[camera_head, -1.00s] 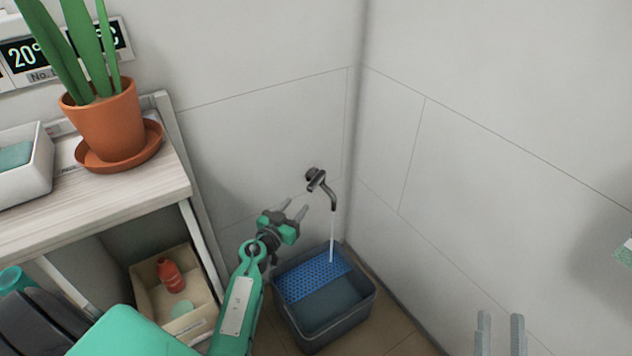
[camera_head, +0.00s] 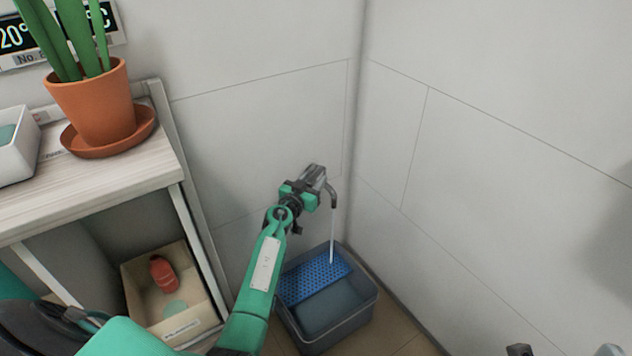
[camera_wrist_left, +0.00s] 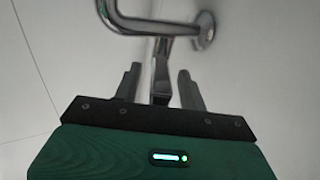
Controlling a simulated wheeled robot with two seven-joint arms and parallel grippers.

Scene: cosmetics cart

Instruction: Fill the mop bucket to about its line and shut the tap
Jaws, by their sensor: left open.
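The tap (camera_head: 333,193) is on the back wall near the corner, and a thin stream of water runs from its spout. The grey mop bucket (camera_head: 345,328) stands on the floor below, with a blue perforated grid (camera_head: 318,277) across its back part; the stream falls into it. Water seems to stand inside, but I cannot make out a line. My left gripper (camera_head: 318,174) is at the tap, open. In the left wrist view, the tap's lever (camera_wrist_left: 160,82) lies between its two fingers (camera_wrist_left: 158,85). My right gripper's fingertips (camera_head: 564,350) show at the bottom edge, spread apart.
A shelf unit (camera_head: 120,190) on the left carries a potted plant (camera_head: 95,105) and a white tray (camera_head: 18,155). A beige bin (camera_head: 190,330) with a red bottle (camera_head: 163,273) sits below. Walls close in behind and right of the bucket.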

